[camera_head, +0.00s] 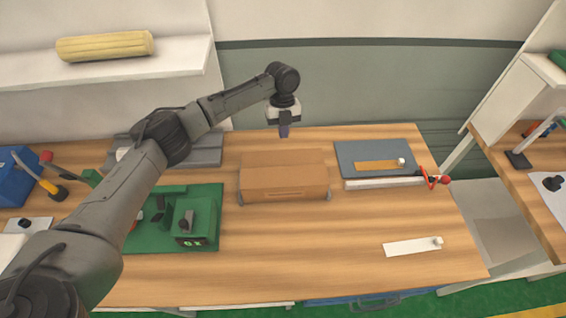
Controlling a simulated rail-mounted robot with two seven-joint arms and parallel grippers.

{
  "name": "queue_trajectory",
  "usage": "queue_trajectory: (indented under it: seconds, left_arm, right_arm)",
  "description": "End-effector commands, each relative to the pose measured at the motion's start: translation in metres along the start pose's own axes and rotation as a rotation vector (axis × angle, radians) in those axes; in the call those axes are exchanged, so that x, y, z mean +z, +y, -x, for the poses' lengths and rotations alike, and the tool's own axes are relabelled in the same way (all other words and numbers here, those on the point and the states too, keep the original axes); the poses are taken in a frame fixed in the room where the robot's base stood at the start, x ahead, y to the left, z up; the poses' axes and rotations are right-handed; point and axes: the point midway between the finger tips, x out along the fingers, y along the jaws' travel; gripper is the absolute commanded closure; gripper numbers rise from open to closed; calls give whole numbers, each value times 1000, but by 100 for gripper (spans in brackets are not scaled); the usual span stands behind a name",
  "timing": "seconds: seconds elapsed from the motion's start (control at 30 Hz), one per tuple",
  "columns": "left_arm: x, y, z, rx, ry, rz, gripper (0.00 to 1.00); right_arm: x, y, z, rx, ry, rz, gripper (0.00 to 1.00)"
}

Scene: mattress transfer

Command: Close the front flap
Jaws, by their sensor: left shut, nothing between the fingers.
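A brown cardboard box (283,178) sits on the wooden table in the middle of the head view. Its top looks flat and covered, and its front side faces me. I cannot make out a separate raised front flap at this size. My left gripper (284,131) is shut and empty, pointing down above the far side of the box, near the table's back edge. It appears apart from the box. My right gripper is not in view.
A green fixture (205,237) stands left of the box, partly behind my left arm. A blue-grey panel (350,152) lies to the right, by a red-handled tool (443,180). A white strip (410,247) lies front right. The wooden table (330,235) is clear before the box.

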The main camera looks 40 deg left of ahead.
Motion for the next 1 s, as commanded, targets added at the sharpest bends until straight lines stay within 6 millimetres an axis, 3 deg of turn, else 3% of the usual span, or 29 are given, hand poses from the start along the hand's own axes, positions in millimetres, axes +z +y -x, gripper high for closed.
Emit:
queue_trajectory:
  seconds: [0.23,0.37,0.8,1.0]
  left_arm:
    - [0,1,-4,6,0,-146,100]
    - [0,1,-17,7,1,-155,100]
    - [0,1,-96,7,0,-152,100]
    - [9,0,-122,6,-1,-149,100]
  right_arm:
    - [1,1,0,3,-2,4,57]
    - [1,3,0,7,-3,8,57]
    - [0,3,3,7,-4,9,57]
    - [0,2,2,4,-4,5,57]
